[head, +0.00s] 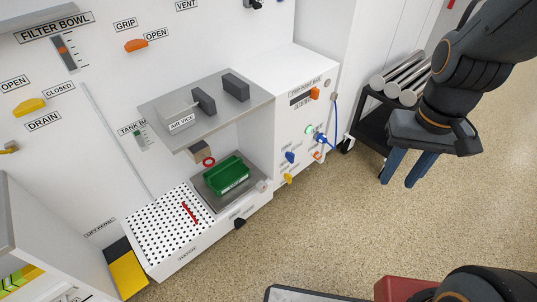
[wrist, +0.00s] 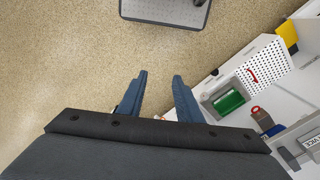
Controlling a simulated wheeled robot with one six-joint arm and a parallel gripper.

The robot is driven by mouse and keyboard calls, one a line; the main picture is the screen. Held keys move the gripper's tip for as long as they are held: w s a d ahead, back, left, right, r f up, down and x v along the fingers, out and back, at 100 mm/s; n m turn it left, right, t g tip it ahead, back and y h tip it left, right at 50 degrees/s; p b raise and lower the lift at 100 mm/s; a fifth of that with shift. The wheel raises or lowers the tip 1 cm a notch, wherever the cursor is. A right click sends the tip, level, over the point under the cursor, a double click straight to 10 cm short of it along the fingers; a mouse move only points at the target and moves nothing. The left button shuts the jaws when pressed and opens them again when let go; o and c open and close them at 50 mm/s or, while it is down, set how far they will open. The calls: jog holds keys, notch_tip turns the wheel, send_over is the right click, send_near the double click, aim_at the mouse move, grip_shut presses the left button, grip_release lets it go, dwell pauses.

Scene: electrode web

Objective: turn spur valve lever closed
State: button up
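My gripper (head: 401,180) hangs at the right in the head view, high above the floor. Its two blue fingers are apart with nothing between them; the wrist view (wrist: 159,84) also shows the empty gap. No lever is clearly marked as the spur valve lever. On the wall are an orange lever (head: 136,46) near "OPEN" and a yellow lever (head: 30,106) between "OPEN" and "CLOSED". My gripper touches none of these.
A black cart (head: 375,123) with metal rolls (head: 402,75) stands left of my gripper. A green block (head: 227,175) sits in a bay under a grey shelf (head: 207,100). A perforated white plate (head: 165,228) is left of it. The speckled floor (head: 330,235) before the cabinet is clear.

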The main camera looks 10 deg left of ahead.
aim_at(293, 157)
jog(key=w+a+f+n+t+y+b, duration=0.1)
jog(key=w+a+f+n+t+b, duration=0.2)
jog(key=w+f+b, duration=1)
jog(key=w+a+f+n+t+y+b, duration=0.15)
jog(key=w+f+t+b, duration=0.55)
jog(key=w+f, duration=1)
jog(key=w+a+f+n+y+b, duration=0.3)
jog(key=w+a+f+y+b, duration=0.3)
jog(key=f+b, duration=0.55)
jog(key=w+a+f+n+y+b, duration=0.3)
jog(key=w+a+f+y+b, duration=0.4)
jog(key=b, duration=0.7)
jog(key=shift+t+h, duration=0.3)
jog(key=shift+h, duration=0.25)
jog(key=a+b, duration=0.1)
jog(key=a, duration=0.1)
jog(key=w+a+b, duration=0.1)
jog(key=a, duration=0.2)
jog(key=w+a+f+b, duration=0.1)
jog(key=a, duration=0.1)
jog(key=shift+a, duration=0.15)
grip_shut()
